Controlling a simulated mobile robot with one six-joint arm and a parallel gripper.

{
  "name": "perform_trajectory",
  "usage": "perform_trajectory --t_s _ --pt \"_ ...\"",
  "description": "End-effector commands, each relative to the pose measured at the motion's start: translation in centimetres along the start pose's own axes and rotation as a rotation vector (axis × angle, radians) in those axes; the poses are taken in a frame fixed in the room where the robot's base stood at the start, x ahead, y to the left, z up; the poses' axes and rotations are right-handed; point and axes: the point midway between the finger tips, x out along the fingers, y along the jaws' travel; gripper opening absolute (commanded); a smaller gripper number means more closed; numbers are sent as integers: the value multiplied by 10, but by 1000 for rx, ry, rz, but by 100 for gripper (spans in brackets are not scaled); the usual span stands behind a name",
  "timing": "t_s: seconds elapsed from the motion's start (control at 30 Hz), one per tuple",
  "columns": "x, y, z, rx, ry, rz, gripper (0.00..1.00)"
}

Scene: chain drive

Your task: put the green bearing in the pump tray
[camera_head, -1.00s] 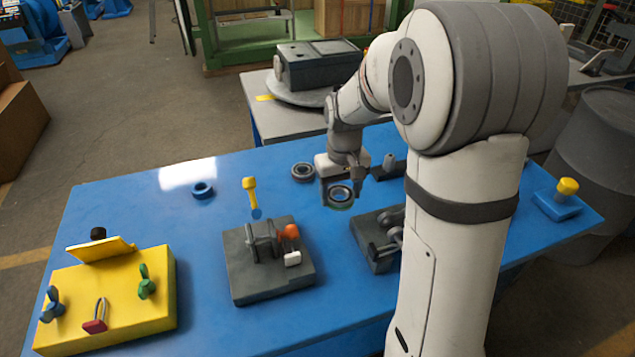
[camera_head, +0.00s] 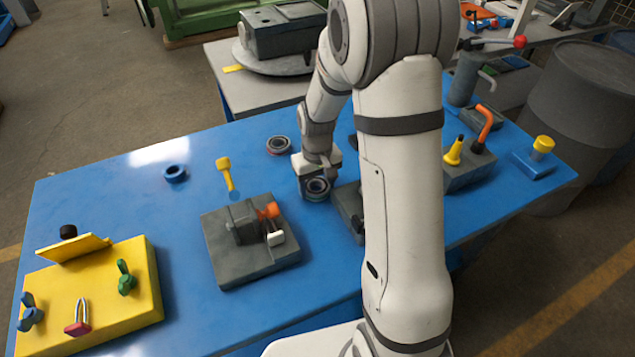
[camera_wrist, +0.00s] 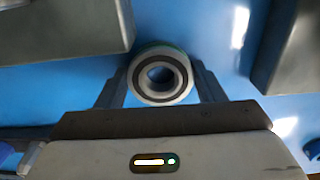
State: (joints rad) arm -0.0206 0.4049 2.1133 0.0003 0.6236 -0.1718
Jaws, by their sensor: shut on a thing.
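The green bearing (camera_wrist: 160,75) is a grey ring with a dark inner race and a green edge at its top in the wrist view. My gripper (camera_wrist: 160,90) is shut on it, one finger on each side. In the head view the bearing (camera_head: 317,187) hangs at the end of my gripper (camera_head: 317,180), over the blue table, between the grey fixture and my arm. Its exact height over the table cannot be told. I cannot identify the pump tray with certainty in either view.
A grey fixture (camera_head: 250,240) with an orange knob stands left of my gripper. A dark ring (camera_head: 279,145), a blue ring (camera_head: 175,173) and a yellow-headed tool (camera_head: 227,172) lie behind. A yellow panel block (camera_head: 90,295) is at left; a grey block with orange handle (camera_head: 470,165) is at right.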

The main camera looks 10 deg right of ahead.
Motion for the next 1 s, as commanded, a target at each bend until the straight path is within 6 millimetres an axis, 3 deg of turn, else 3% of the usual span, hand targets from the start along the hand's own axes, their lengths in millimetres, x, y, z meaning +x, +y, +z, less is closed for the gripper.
perform_trajectory --t_s 0.3,0.33,0.6,0.87,1.0 --pt "3 -1 0 -1 1 0 29" --pt "3 -1 0 -1 0 0 63" --pt "2 -1 0 -2 0 0 84" --pt "0 -1 0 -2 0 0 84" --pt "-14 -1 -1 -2 5 1 84"
